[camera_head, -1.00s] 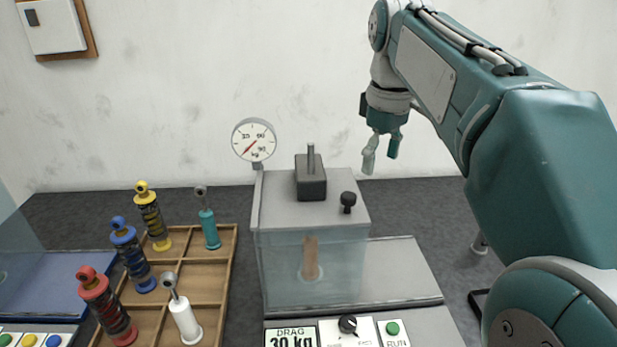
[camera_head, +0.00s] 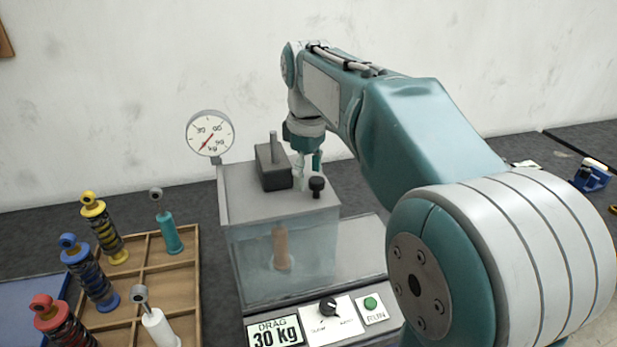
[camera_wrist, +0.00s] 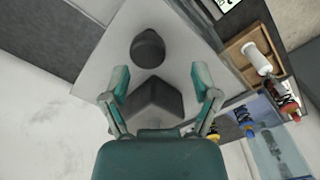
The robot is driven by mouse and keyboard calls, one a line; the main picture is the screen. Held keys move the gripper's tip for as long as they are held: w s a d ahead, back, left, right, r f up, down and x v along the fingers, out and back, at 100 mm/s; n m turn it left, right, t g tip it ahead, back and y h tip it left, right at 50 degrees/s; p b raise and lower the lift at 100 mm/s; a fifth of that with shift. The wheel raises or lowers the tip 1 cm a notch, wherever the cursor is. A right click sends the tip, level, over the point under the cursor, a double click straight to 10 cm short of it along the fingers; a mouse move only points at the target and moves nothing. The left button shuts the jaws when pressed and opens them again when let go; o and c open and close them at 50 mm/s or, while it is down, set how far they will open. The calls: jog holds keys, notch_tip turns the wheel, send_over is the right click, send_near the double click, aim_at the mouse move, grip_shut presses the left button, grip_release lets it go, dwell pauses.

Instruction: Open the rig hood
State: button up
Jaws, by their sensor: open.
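The rig hood (camera_head: 236,202) is a box with a grey top and clear front wall, and it sits closed over the rig. A black knob (camera_head: 317,187) stands on its top near the right front corner. My gripper (camera_head: 308,172) hangs open just behind the knob, above the hood top. In the wrist view my open gripper (camera_wrist: 162,85) points at the hood top (camera_wrist: 100,82), with the round knob (camera_wrist: 148,48) just beyond the fingertips, apart from them. A dark block (camera_wrist: 155,103) shows between the fingers, lower down.
A wooden tray (camera_head: 197,285) with several coloured shock absorbers is at left. A control panel with a green RUN button (camera_head: 370,303) lies in front.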

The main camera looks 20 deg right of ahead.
jog(key=shift+d+f, duration=0.25)
jog(key=shift+f, duration=0.15)
jog(key=shift+d+f, duration=0.2)
jog(key=shift+d, duration=0.85)
jog(key=shift+a, duration=0.25)
jog(key=c, duration=0.6)
jog(key=shift+a, duration=0.45)
grip_shut()
jog(key=d, duration=1.9)
jog(key=shift+d, duration=0.4)
jog(key=o, duration=0.6)
grip_release()
